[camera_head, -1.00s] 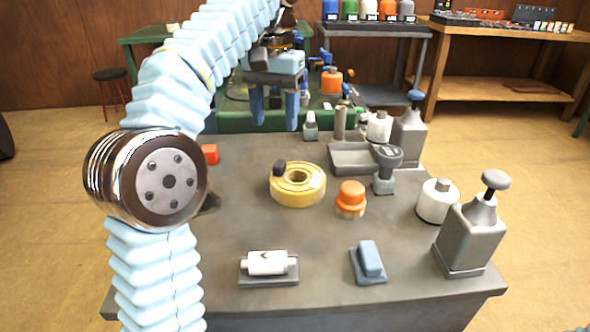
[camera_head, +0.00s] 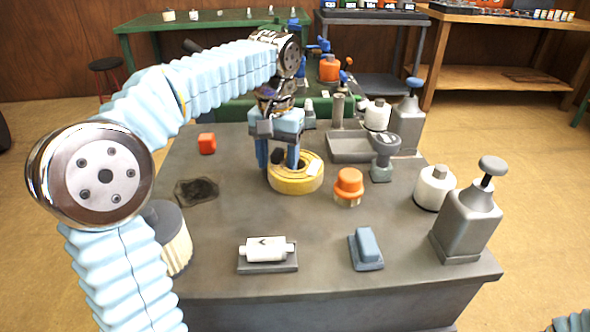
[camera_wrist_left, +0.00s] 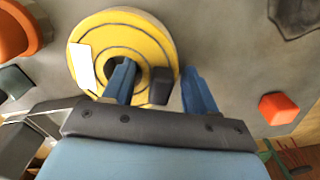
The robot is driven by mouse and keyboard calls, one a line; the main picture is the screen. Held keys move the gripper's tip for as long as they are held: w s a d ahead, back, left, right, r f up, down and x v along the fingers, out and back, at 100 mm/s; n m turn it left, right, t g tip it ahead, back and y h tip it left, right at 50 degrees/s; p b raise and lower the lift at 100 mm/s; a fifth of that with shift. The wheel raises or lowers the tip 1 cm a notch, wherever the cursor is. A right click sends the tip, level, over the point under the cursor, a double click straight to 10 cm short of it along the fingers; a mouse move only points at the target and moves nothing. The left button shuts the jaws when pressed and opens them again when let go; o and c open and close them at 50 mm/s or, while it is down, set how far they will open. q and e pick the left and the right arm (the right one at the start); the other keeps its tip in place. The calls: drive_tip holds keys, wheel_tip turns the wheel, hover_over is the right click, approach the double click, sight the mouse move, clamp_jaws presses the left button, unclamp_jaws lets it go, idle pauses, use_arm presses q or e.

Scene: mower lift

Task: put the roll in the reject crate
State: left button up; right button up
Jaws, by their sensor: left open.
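The roll, a yellow ring (camera_head: 297,187) with a white label and a small dark block on its rim, lies flat on the grey table. It also shows in the left wrist view (camera_wrist_left: 120,28). My left gripper (camera_head: 278,161) is open above the roll's left part. In the left wrist view its blue fingers (camera_wrist_left: 160,80) appear on either side of the rim, one over the centre hole and one just past the outer edge, with the dark block between them. I cannot tell whether they touch it. I cannot pick out a reject crate. My right gripper is out of view.
An orange-capped jar (camera_head: 348,186) stands close right of the roll. A grey tray (camera_head: 350,150) is behind, with a grey device (camera_head: 384,155) beside it. An orange cube (camera_head: 207,144) and a dark flat patch (camera_head: 197,190) lie left. The table's front middle holds small parts.

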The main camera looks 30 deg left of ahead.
use_arm(q)
drive_tip(key=shift+f, duration=0.45)
drive_tip(key=shift+c, duration=0.4)
clamp_jaws()
drive_tip(key=shift+r, duration=0.1)
